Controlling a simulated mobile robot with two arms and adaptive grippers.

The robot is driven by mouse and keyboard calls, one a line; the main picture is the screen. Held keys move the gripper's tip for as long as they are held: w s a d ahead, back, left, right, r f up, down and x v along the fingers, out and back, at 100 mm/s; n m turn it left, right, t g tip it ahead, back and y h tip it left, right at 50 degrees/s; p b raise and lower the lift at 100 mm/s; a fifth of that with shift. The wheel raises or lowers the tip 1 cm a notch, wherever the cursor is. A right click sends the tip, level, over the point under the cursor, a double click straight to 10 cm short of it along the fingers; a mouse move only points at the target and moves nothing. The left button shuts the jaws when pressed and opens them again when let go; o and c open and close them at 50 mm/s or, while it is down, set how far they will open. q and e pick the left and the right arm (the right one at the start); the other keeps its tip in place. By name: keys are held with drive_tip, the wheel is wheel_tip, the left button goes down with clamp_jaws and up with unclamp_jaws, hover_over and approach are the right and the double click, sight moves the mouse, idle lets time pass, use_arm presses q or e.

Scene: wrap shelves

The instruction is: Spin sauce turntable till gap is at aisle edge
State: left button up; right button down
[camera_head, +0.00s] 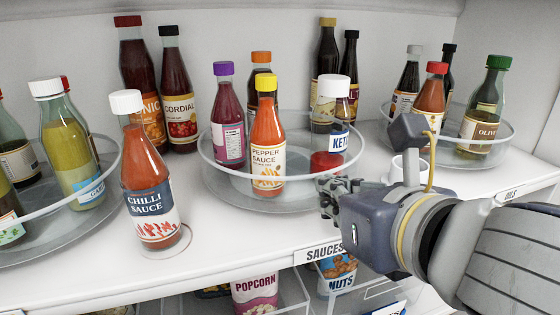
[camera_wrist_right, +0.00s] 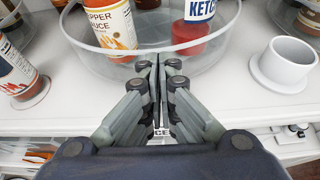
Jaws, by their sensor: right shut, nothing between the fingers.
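The sauce turntable (camera_head: 222,186) is a round clear tray with a raised rim, above the SAUCES label (camera_head: 320,253). On it stand a yellow-capped pepper sauce (camera_head: 267,140) at the front, a white-capped ketchup (camera_head: 331,130) at the right, a purple-capped bottle (camera_head: 228,115) at the left and an orange-capped bottle (camera_head: 261,64) behind. My right gripper (camera_head: 330,190) is shut and empty at the turntable's front right. In the wrist view its fingertips (camera_wrist_right: 158,64) are at the front rim (camera_wrist_right: 120,66), between pepper sauce and ketchup; contact is unclear. My left gripper is out of view.
A chilli sauce bottle (camera_head: 148,180) stands on the bare shelf left of the turntable. Another turntable (camera_head: 105,190) is at the left, and an oils turntable (camera_head: 500,140) at the right. A white cup (camera_wrist_right: 283,65) stands right of my gripper. Bins with packets are below.

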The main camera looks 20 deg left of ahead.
sight(269, 195)
idle(0.3)
drive_tip(key=shift+s+a+b, duration=0.3)
drive_tip(key=shift+a, duration=0.2)
drive_tip(key=shift+s+a+b, duration=0.25)
drive_tip(key=shift+a+b, duration=0.05)
drive_tip(key=shift+a, duration=0.15)
drive_tip(key=shift+s+a+b, duration=0.3)
drive_tip(key=shift+a, duration=0.2)
drive_tip(key=shift+s+a+b, duration=0.25)
drive_tip(key=shift+s+a, duration=0.05)
drive_tip(key=shift+a, duration=0.2)
drive_tip(key=shift+a, duration=0.1)
drive_tip(key=shift+s+a+b, duration=0.2)
drive_tip(key=shift+a+b, duration=0.15)
drive_tip(key=shift+a, duration=0.15)
drive_tip(key=shift+s+a+b, duration=0.15)
drive_tip(key=shift+a+b, duration=0.15)
drive_tip(key=shift+a, duration=0.3)
